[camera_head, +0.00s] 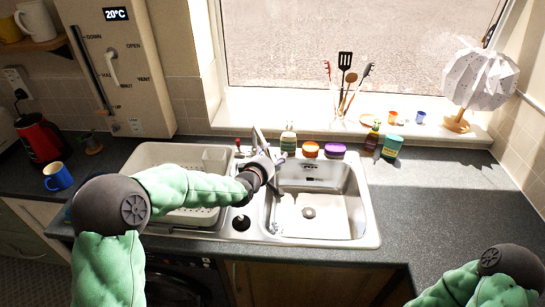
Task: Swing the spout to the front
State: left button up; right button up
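The metal tap with its spout (258,138) stands at the back of the steel sink (370,225), near the divide between the drainer side and the bowl. Only its upper part shows clearly; the rest is hidden behind my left gripper. My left gripper (270,166) reaches in from the left, dark and small in the picture, right at the spout. I cannot tell whether it touches the spout or whether its fingers are open or shut. My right arm shows at the bottom right corner, and its gripper is out of the picture.
A green-labelled bottle (288,141), an orange-lidded pot (310,150) and a purple-lidded pot (335,151) stand behind the bowl. A white dish rack (180,155) fills the drainer side. A blue mug (58,177) stands left.

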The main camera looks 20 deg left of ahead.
pick_arm(q)
jog(key=shift+r, duration=0.1)
jog(key=v, duration=1.2)
dwell(0.4)
